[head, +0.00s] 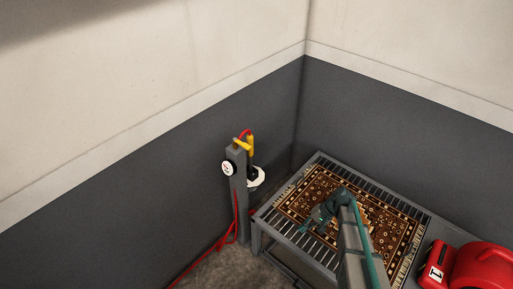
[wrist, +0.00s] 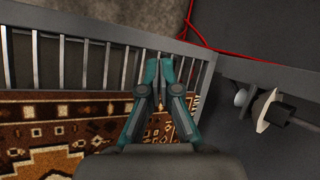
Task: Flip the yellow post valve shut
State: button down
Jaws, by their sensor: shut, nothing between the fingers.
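The yellow post valve (head: 243,146) is at the top of a grey post (head: 238,205) near the back corner in the head view. Its yellow lever sticks out to the side of an upright yellow part; fine detail is too small to tell. The yellow valve does not show in the wrist view. My gripper (head: 307,228) is over the slatted rack, to the right of the post, lower than the valve and apart from it. In the wrist view my gripper (wrist: 166,62) has its teal fingertips together, with nothing between them.
A patterned rug (head: 390,232) lies on the slatted metal rack (head: 262,222). The post carries a round white gauge (head: 228,168) and a white-and-black fitting (head: 256,179). A red hose (head: 205,250) runs down to the floor. A red machine (head: 480,268) stands at right. Walls close the corner.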

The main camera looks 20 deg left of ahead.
jog(key=w+a+r+y, duration=0.2)
jog(key=w+a+r, duration=0.4)
jog(key=w, duration=0.2)
jog(key=w+a+r+n+g+y+b, duration=0.1)
jog(key=w+a+r+y, duration=0.3)
jog(key=r, duration=0.7)
jog(key=w+a+r+n+g+y+b, duration=0.1)
jog(key=w+a+r+n+g+y, duration=0.1)
jog(key=w+r, duration=0.5)
notch_tip(320, 180, up, 5)
jog(key=shift+a+r+n+g+y, duration=0.1)
jog(key=shift+a+n+g+y, duration=0.2)
jog(key=shift+a+n+y, duration=0.7)
jog(key=shift+a, duration=0.15)
jog(key=p, duration=0.2)
send_near(247, 144)
jog(key=w+a, duration=0.2)
jog(key=a, duration=0.2)
jog(key=shift+s+a+f+p, duration=0.2)
jog(key=shift+s+a, duration=0.15)
jog(key=shift+s, duration=0.25)
jog(key=shift+s+a+f+p, duration=0.2)
jog(key=shift+s+a, duration=0.2)
jog(key=shift+s, duration=0.2)
jog(key=shift+s+a+f+p, duration=0.2)
jog(key=shift+s+a, duration=0.15)
jog(key=shift+s, duration=0.2)
jog(key=shift+d, duration=0.15)
